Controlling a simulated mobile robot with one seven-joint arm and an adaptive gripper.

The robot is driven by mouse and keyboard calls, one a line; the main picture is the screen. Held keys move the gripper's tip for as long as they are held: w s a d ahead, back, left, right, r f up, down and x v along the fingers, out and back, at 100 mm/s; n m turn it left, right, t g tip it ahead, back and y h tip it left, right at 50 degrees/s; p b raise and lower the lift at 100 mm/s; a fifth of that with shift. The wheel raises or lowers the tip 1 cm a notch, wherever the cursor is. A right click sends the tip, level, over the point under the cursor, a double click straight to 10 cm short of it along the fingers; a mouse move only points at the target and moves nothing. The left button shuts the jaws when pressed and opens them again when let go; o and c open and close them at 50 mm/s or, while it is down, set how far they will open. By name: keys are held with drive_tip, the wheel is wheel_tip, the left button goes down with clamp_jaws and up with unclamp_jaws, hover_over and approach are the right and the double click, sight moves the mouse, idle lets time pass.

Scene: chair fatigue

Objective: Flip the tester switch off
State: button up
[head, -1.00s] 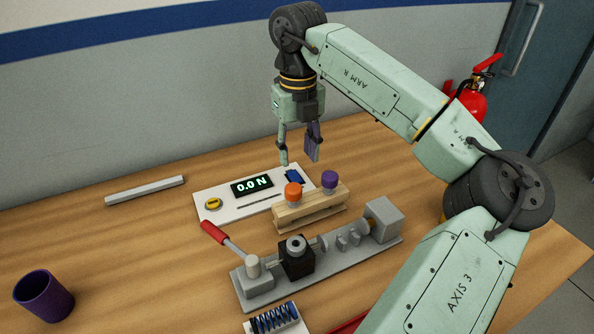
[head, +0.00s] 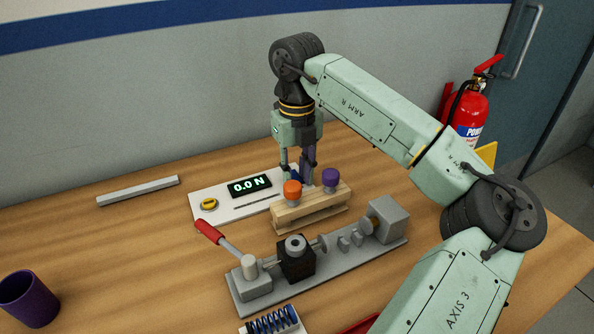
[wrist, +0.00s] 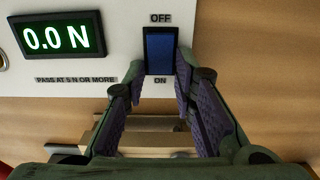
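The tester panel (head: 215,196) is a white plate lying on the bench, with a lit display (wrist: 60,37) reading 0.0 N. Its blue rocker switch (wrist: 160,50) sits between the label OFF above and ON below in the wrist view. In the head view the switch is partly hidden by my fingers. My gripper (wrist: 162,80) is open, pointing down at the panel, with its purple-padded fingers on either side of the switch's ON end. Nothing is between the pads but the view of the switch. I cannot tell whether a fingertip touches the panel.
A wooden block with an orange knob (head: 292,190) and a purple knob (head: 331,178) stands close in front of my fingers. A grey fixture (head: 330,275) with a red-handled lever (head: 208,232) lies nearer. A grey bar (head: 138,190) and purple mug (head: 28,300) are at left.

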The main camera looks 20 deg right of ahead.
clamp_jaws()
drive_tip(key=shift+w+a+r+g+p, duration=0.1)
drive_tip(key=shift+w+r+g+p, duration=0.2)
drive_tip(key=shift+g+p, duration=1)
drive_tip(key=shift+p, duration=0.2)
drive_tip(key=shift+w+f+h, duration=0.1)
drive_tip(key=shift+f+h, duration=0.05)
drive_tip(key=shift+h, duration=0.15)
drive_tip(key=shift+o, duration=2.3)
unclamp_jaws()
